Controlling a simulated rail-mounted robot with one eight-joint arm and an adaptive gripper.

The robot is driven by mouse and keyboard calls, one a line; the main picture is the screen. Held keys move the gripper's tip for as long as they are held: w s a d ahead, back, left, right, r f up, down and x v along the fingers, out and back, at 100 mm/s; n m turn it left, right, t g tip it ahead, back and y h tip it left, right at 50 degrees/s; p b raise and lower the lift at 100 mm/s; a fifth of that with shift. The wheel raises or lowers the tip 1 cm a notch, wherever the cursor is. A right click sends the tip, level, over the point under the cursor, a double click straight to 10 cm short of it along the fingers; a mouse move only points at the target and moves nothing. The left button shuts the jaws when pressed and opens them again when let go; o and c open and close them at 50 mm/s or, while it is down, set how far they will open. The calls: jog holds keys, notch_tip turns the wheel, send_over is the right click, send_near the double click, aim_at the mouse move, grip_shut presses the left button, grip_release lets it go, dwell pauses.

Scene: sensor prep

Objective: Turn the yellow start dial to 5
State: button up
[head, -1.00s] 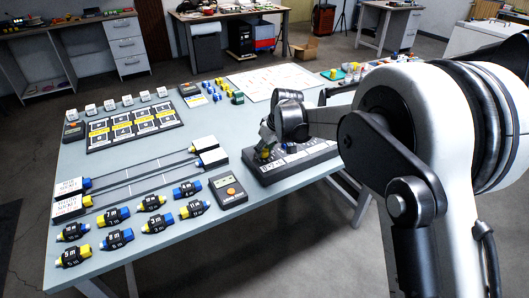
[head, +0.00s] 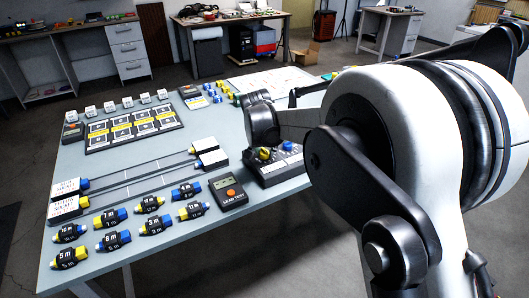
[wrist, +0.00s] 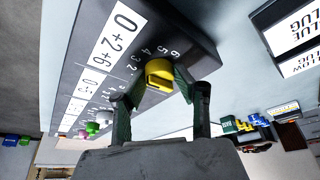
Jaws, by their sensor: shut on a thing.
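The yellow dial (wrist: 160,72) sits on the dark control panel (wrist: 190,30), beside printed numbers that run from 6 down to 2. My gripper (wrist: 158,88) has its two green-sided fingers on either side of the dial, shut on it. A dark mark shows on the dial's near side; I cannot tell which number it is set to. In the head view the yellow dial (head: 265,154) shows at the panel's left (head: 276,178), under the dark end of my arm. The fingers are not clear there.
White, pink and green knobs (wrist: 92,128) stand further along the panel. A hand-held tester with an orange button (head: 229,193) lies left of the panel. Several labelled connectors (head: 117,240) fill the table's front left. My arm hides the table's right side.

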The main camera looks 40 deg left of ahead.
jog(key=m+h, duration=0.1)
jog(key=m, duration=0.2)
jog(key=m+h, duration=0.1)
jog(key=m, duration=0.2)
jog(key=shift+a+h, duration=0.15)
jog(key=shift+h, duration=0.15)
jog(key=m+h, duration=0.1)
jog(key=m, duration=0.2)
jog(key=m+h, duration=0.1)
jog(key=m, duration=0.2)
jog(key=shift+g, duration=0.3)
jog(key=shift+m, duration=0.3)
jog(key=o, duration=1.1)
jog(key=shift+a, duration=0.1)
jog(key=v, duration=1.2)
